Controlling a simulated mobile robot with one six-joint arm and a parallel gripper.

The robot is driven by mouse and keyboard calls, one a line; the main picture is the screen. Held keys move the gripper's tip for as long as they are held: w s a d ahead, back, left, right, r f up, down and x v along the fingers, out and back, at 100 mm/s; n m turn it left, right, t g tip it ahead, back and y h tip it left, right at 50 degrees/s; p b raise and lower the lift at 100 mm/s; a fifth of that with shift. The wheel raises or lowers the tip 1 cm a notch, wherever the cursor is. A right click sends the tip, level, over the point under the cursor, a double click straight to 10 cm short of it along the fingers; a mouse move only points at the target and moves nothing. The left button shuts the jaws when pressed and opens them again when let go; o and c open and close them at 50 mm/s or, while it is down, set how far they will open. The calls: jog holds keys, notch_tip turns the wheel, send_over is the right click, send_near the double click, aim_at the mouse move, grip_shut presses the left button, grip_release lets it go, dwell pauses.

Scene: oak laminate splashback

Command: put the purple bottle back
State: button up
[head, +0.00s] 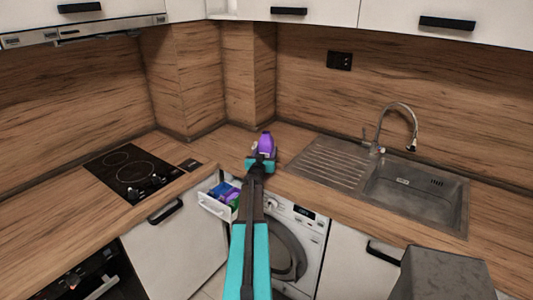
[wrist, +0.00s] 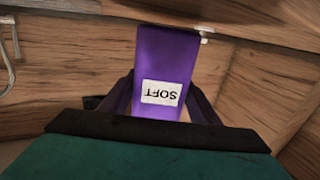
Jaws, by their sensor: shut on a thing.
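The purple bottle (head: 266,144) is at the end of my arm, over the back corner of the counter in the head view. My gripper (head: 261,161) is shut on it. In the wrist view the bottle (wrist: 165,65) stands between the two dark fingers of my gripper (wrist: 160,105), with a white label reading SOFT upside down in the picture. Whether the bottle's base touches the counter is hidden by the gripper and arm.
An open white drawer (head: 216,207) of the washing machine (head: 312,235) holds blue, purple and green items, beside my arm. A sink (head: 415,195) with a tap (head: 397,115) is at the right. A black hob (head: 137,172) is at the left. Wood splashback walls close off the corner.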

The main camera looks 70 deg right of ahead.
jog(key=shift+f, duration=0.6)
jog(key=shift+f, duration=0.1)
jog(key=o, duration=1.5)
jog(key=shift+o, duration=0.2)
jog(key=shift+s+a+b, duration=0.3)
jog(key=shift+a+b, duration=0.15)
jog(key=shift+a, duration=1.45)
jog(key=shift+s+a+b, duration=0.25)
jog(key=shift+a+b, duration=0.2)
jog(key=shift+a, duration=1.45)
jog(key=shift+s+a+b, duration=0.3)
jog(key=shift+a+b, duration=0.15)
jog(key=shift+a, duration=1.75)
